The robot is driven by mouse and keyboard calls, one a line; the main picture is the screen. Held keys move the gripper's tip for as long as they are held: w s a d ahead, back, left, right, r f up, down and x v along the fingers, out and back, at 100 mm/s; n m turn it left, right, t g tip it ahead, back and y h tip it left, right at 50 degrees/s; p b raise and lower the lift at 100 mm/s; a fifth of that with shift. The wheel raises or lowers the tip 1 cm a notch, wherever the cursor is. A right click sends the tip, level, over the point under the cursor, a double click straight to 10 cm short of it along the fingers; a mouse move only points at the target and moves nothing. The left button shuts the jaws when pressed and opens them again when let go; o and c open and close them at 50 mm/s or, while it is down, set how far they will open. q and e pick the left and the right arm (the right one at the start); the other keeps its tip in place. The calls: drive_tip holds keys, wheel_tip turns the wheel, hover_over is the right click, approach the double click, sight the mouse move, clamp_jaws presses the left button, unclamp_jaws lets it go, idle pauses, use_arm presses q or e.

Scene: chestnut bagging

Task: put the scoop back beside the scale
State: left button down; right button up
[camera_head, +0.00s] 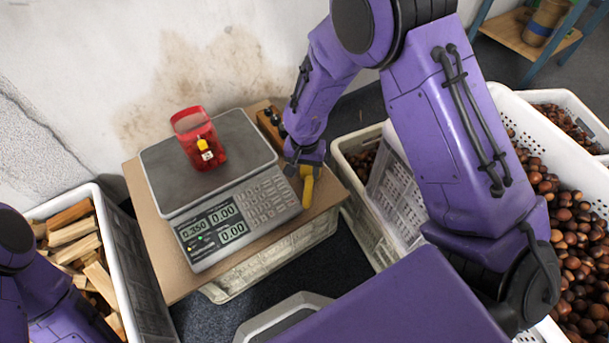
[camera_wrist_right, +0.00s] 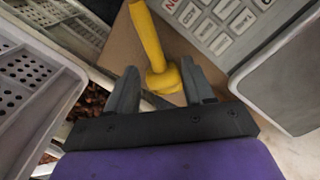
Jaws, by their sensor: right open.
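The yellow scoop (camera_head: 307,188) lies on the brown board (camera_head: 160,245), beside the right side of the scale (camera_head: 215,165); only part of it shows. My right gripper (camera_head: 304,166) is right above it, at the scale's right edge. In the right wrist view the scoop's yellow handle (camera_wrist_right: 150,40) and its thicker end (camera_wrist_right: 165,80) show between the two fingers of my gripper (camera_wrist_right: 160,80). The fingers are open, with gaps beside the yellow part. A red container (camera_head: 198,140) with a yellow tag stands on the scale's plate. My left gripper is out of view.
A white crate of chestnuts (camera_head: 508,112) stands at the right, with a smaller crate (camera_head: 350,145) near the board. A crate of split wood (camera_head: 95,190) stands at the left. Dark small items in a wooden holder (camera_head: 268,118) sit behind the scale's right corner.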

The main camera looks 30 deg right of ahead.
wheel_tip(320, 180, up, 5)
drive_tip(key=shift+r+p, duration=0.1)
drive_tip(key=shift+p, duration=0.55)
